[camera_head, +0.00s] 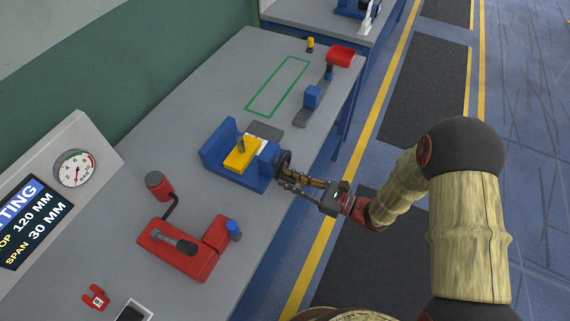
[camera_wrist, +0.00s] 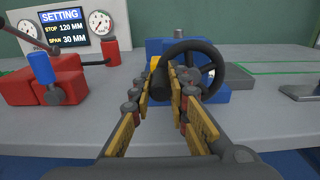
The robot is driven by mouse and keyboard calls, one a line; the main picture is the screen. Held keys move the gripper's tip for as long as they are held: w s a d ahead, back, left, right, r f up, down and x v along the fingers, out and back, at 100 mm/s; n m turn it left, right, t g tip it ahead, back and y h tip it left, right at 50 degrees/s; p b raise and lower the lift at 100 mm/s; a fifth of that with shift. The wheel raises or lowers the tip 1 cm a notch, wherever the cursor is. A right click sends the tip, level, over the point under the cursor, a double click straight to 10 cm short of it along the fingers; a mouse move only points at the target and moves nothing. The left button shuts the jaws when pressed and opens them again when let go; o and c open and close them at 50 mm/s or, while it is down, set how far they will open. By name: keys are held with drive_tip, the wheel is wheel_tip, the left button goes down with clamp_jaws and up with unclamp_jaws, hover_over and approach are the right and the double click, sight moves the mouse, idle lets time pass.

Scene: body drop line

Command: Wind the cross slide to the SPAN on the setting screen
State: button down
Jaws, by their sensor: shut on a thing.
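The cross slide is a blue base (camera_head: 220,146) with a yellow carriage (camera_head: 240,158) on the grey bench. A dark handwheel (camera_head: 284,160) is on its right end; it also shows in the wrist view (camera_wrist: 213,50). My gripper (camera_head: 284,179) is at the handwheel, and in the wrist view my gripper (camera_wrist: 175,85) has its fingers closed around the wheel's dark handle, mostly hidden between them. The setting screen (camera_head: 35,222) reads SPAN 30 MM, and in the wrist view the setting screen (camera_wrist: 64,28) reads STOP 120 MM and SPAN 30 MM.
A red vise-like fixture (camera_head: 180,255) with a blue knob sits nearer on the bench. A pressure gauge (camera_head: 75,168) is on the setting panel. A blue block (camera_head: 312,97), a red tray (camera_head: 341,56) and a green outlined rectangle (camera_head: 262,103) lie farther along. The bench edge is close to my gripper.

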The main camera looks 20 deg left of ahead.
drive_tip(key=shift+w, duration=0.1)
drive_tip(key=shift+w+f+b, duration=0.25)
drive_tip(key=shift+f+b, duration=0.7)
drive_tip(key=shift+f, duration=0.35)
drive_tip(key=shift+r, duration=0.15)
drive_tip(key=shift+w+d+f+b, duration=0.1)
drive_tip(key=shift+w+f+b, duration=0.65)
drive_tip(key=shift+w+f, duration=0.25)
drive_tip(key=shift+r, duration=0.1)
